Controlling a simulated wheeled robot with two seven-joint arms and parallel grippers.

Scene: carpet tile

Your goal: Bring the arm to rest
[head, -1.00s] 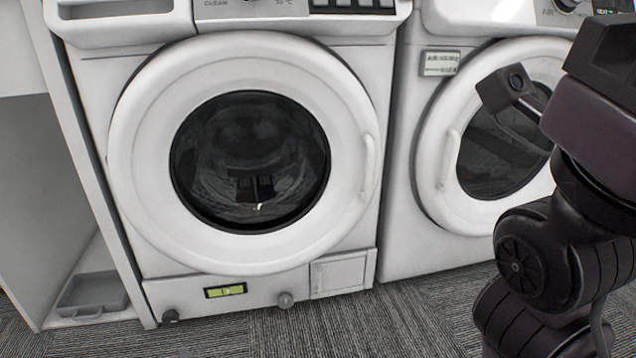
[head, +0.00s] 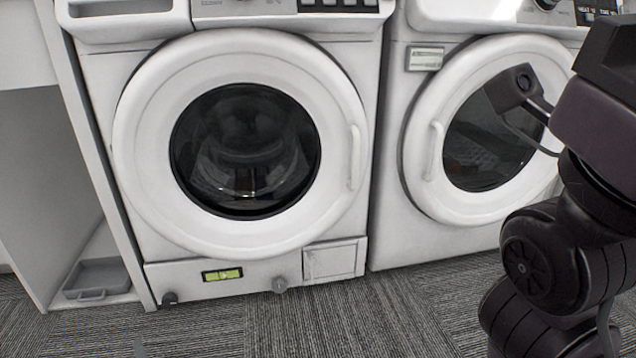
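My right arm (head: 560,240) stands at the right side of the head view, dark and jointed, folded upward. A small dark block (head: 510,88) with a thin curved cable sticks out from its upper part to the left, in front of the right machine's door. The upper end of the arm is cut off by the right edge, and no fingertips show. My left arm and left gripper are not visible.
A white front-loading washer (head: 352,230) stands in the middle with its round door shut. A second white machine (head: 390,220) stands to its right, partly behind my arm. A grey tray (head: 97,277) lies at lower left. The carpet (head: 340,315) in front is clear.

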